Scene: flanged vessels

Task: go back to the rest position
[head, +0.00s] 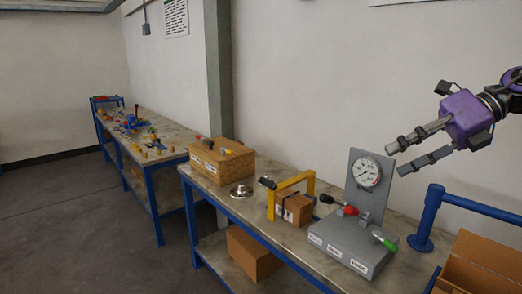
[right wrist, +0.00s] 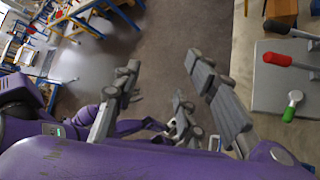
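My right gripper (head: 408,155) is at the right of the head view, raised above the bench, with its two grey fingers apart and nothing between them. In the right wrist view its fingers (right wrist: 165,75) are spread with the floor below. My left gripper does not show in the head view. In the right wrist view, another gripper (right wrist: 183,112) with purple arm links, mine, shows small between the fingers; its finger state is unclear.
A gauge stand (head: 350,243) with a red-handled lever (head: 350,210) and a green-handled lever (head: 385,240) sits on the bench (head: 222,205) below my right gripper. A yellow frame (head: 290,181), cardboard box (head: 220,161) and blue post (head: 428,215) stand nearby. The floor at left is clear.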

